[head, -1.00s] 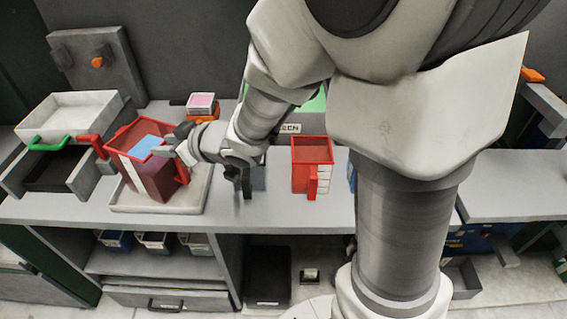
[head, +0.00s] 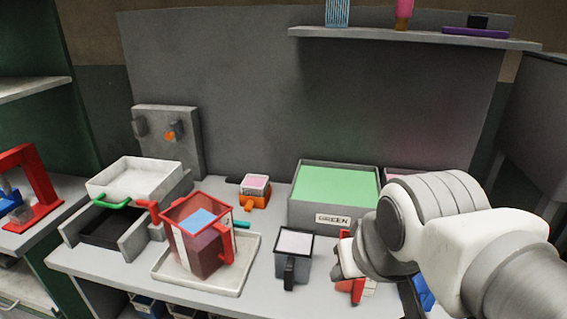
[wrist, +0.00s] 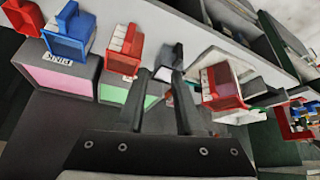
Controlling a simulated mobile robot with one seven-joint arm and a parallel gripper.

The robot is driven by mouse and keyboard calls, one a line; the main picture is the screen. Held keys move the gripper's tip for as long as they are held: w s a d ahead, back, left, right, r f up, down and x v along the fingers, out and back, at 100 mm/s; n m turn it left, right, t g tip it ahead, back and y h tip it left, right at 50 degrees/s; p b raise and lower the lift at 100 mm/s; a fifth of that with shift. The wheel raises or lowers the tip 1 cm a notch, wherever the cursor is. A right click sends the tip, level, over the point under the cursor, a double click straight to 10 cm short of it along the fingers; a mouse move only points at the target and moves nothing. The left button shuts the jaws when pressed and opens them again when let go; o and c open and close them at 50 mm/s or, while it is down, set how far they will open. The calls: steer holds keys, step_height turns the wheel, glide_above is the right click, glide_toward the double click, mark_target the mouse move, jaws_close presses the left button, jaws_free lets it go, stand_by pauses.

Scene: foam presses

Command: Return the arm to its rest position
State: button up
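My gripper (head: 342,262) is at the right of the bench in the head view, in front of a small red jug (head: 345,240) that it partly hides. In the wrist view, the two dark fingers (wrist: 160,103) stand apart with nothing held between them. A grey jug with white contents (head: 293,250) stands upright just left of the gripper; it also shows beyond the fingertips in the wrist view (wrist: 170,56). A larger translucent red jug with blue contents (head: 190,250) stands on a pale tray (head: 242,270).
A box of green material marked GREEN (head: 312,213) stands behind the jugs. A white-topped press with a green handle (head: 130,180) is at the left. A blue jug (wrist: 72,38) shows in the wrist view.

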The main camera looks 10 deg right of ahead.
steer(key=shift+s+a, duration=0.1)
steer(key=shift+s, duration=0.55)
steer(key=shift+r+p, duration=0.8)
steer(key=shift+p, duration=0.05)
